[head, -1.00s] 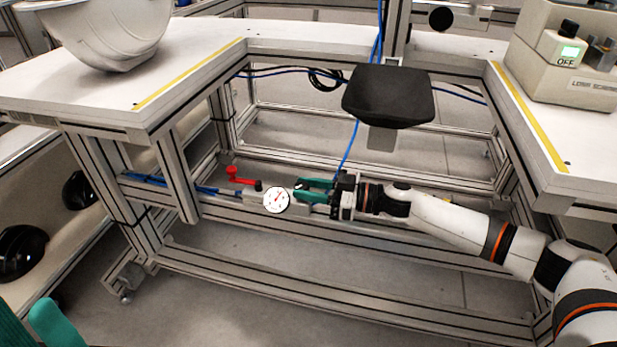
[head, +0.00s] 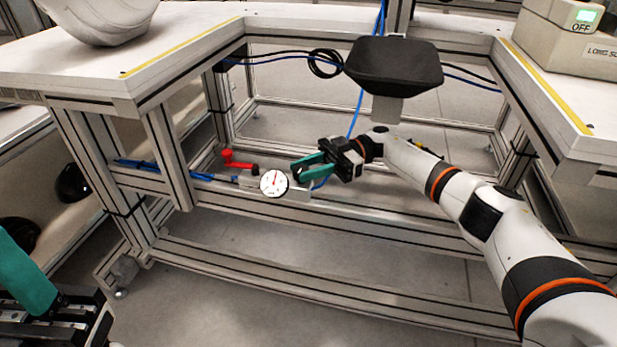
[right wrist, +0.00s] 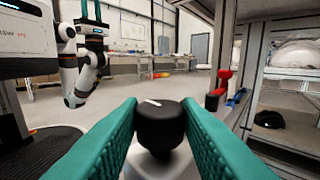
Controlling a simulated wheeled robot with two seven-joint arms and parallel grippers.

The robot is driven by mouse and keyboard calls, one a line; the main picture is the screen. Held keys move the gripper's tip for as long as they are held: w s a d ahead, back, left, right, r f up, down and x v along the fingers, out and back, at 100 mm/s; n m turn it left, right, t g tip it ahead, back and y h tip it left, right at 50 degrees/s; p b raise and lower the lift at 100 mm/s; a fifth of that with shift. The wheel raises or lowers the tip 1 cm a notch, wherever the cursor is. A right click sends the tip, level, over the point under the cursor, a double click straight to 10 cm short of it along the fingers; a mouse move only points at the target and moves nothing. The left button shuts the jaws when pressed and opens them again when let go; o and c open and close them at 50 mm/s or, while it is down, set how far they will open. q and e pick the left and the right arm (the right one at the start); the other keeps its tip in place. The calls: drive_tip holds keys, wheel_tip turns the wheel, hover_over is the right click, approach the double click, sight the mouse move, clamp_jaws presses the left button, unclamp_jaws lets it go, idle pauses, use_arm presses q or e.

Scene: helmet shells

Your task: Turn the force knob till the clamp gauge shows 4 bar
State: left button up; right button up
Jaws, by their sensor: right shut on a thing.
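My right gripper (head: 299,172) is shut on the force knob. In the right wrist view the black knob (right wrist: 161,124), with a white mark on top, sits between the two green fingers (right wrist: 161,128). In the head view the fingers largely hide the knob. The round white clamp gauge (head: 273,184) is just left of the fingers, on the frame's rail. Its needle points roughly upward, but the numbers are too small to read. My left gripper shows at the lower left edge of the head view (head: 28,272), partly cut off. In the right wrist view its green fingers (right wrist: 91,12) stand apart, empty.
A red lever (head: 238,160) stands left of the gauge. A black padded block (head: 393,66) is above my right wrist. Blue hoses run behind it. The aluminium frame's lower rail (head: 350,285) crosses below. White tabletops (head: 60,80) flank the opening.

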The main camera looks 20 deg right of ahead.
drive_tip(key=shift+g, duration=0.3)
drive_tip(key=o, duration=1)
drive_tip(key=d, duration=0.2)
drive_tip(key=w+d+b, duration=0.1)
drive_tip(key=d, duration=0.4)
drive_tip(key=shift+w+d+b, duration=0.1)
drive_tip(key=shift+w+b, duration=0.15)
drive_tip(key=shift+b, duration=0.05)
